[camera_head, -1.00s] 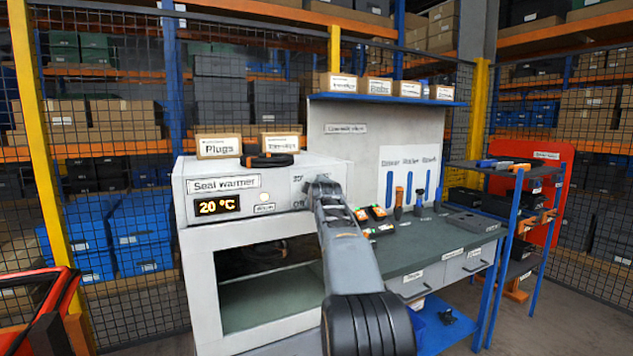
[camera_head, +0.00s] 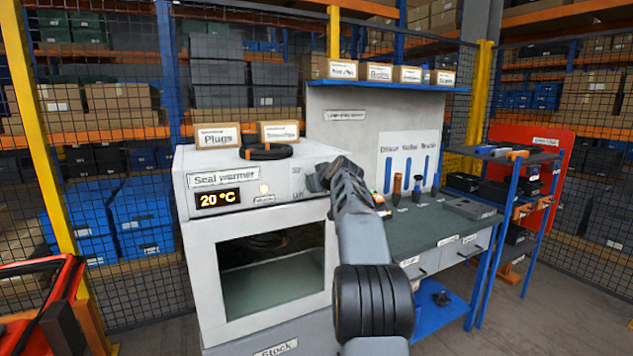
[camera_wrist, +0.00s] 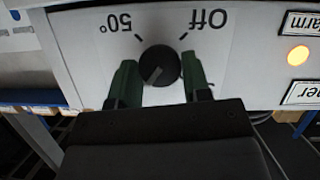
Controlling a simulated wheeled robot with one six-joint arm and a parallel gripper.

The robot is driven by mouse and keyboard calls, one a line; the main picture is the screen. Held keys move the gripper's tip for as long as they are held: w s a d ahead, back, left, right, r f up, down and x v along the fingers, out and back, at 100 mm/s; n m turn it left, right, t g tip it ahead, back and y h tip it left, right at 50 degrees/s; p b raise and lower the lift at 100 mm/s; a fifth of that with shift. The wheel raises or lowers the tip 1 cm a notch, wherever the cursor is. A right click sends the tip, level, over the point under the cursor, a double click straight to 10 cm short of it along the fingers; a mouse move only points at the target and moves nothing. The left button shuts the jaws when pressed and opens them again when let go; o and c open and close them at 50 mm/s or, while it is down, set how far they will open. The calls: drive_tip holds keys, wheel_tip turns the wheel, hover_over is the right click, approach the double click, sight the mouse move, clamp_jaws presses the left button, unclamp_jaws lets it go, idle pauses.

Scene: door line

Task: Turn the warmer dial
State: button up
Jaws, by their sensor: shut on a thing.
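The warmer dial (camera_wrist: 160,66) is a round black knob on the seal warmer's pale front, seen upside down in the wrist view. My gripper (camera_wrist: 158,62) has one dark green finger on each side of it and is shut on it. The "Off" label (camera_wrist: 208,19) and "50°" label (camera_wrist: 119,23) lie on either side. A pale mark on the knob slants toward lower left. The seal warmer (camera_head: 300,170) shows "20 °C" on its display (camera_head: 219,199). In the head view my gripper (camera_head: 327,176) hides the dial.
A lit orange lamp (camera_wrist: 298,55) sits beside the dial on the panel. A workbench (camera_head: 430,233) with upright tools adjoins at right.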

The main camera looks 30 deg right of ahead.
drive_tip(key=shift+d+f+m+t+y+b, duration=0.15)
drive_tip(key=shift+m+t+y, duration=0.8)
drive_tip(key=shift+m, duration=1.4)
drive_tip(key=shift+d+f+m+t+y+b, duration=0.15)
drive_tip(key=shift+m+t+y, duration=0.25)
drive_tip(key=shift+m+y, duration=1.55)
drive_tip(key=shift+d+f+m+t+y+b, duration=0.15)
drive_tip(key=shift+m+t+y, duration=0.55)
drive_tip(key=shift+m, duration=2.1)
drive_tip(key=shift+a, duration=0.1)
drive_tip(key=o, duration=0.9)
drive_tip(key=shift+r, duration=0.1)
drive_tip(key=shift+s, duration=0.1)
drive_tip(key=b+v, duration=0.3)
drive_tip(key=v, duration=1)
drive_tip(key=shift+s+b, duration=0.3)
drive_tip(key=shift+s, duration=0.05)
